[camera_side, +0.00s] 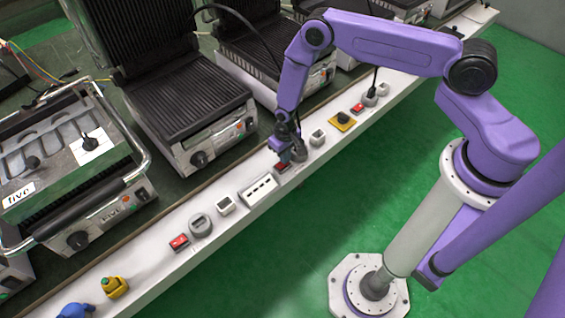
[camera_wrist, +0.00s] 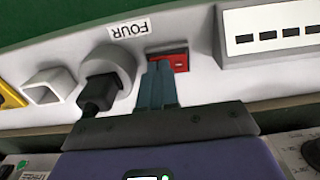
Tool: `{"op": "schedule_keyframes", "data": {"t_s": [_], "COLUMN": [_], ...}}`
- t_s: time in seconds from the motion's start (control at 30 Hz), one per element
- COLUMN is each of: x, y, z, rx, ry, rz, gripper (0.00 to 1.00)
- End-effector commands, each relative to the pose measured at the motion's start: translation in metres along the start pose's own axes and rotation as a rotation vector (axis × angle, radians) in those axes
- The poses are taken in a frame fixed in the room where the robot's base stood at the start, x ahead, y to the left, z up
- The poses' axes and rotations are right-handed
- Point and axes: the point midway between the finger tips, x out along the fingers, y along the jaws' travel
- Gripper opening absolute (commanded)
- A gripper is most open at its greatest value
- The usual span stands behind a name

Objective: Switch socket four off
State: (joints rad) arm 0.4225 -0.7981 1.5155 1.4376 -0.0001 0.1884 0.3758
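The red switch of socket four (camera_wrist: 181,61) is in a recess on the white strip, below the upside-down label "FOUR" (camera_wrist: 129,28) in the wrist view. The round grey socket (camera_wrist: 124,62) is left of it with a black plug (camera_wrist: 101,92) in it. My gripper (camera_wrist: 159,66) has its two blue-grey fingers together, with nothing seen between them. The fingertips overlap the switch's left part; I cannot tell if they touch it. In the side view my gripper (camera_side: 284,152) is low over the strip, and the red switch (camera_side: 281,168) is partly hidden beside it.
A white slotted block (camera_side: 259,189) is beside the switch, and a small white box (camera_side: 318,137) is on the other side.

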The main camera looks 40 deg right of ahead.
Motion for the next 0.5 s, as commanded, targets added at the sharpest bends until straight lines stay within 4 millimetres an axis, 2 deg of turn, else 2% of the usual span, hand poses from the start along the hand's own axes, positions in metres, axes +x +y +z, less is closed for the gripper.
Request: {"op": "schedule_keyframes", "data": {"t_s": [0.17, 0.5], "x": [-0.001, -0.024], "y": [0.000, 0.000], "z": [0.000, 0.000], "rx": [0.000, 0.000], "ry": [0.001, 0.001], "rz": [0.000, 0.000], "gripper": [0.00, 0.00]}}
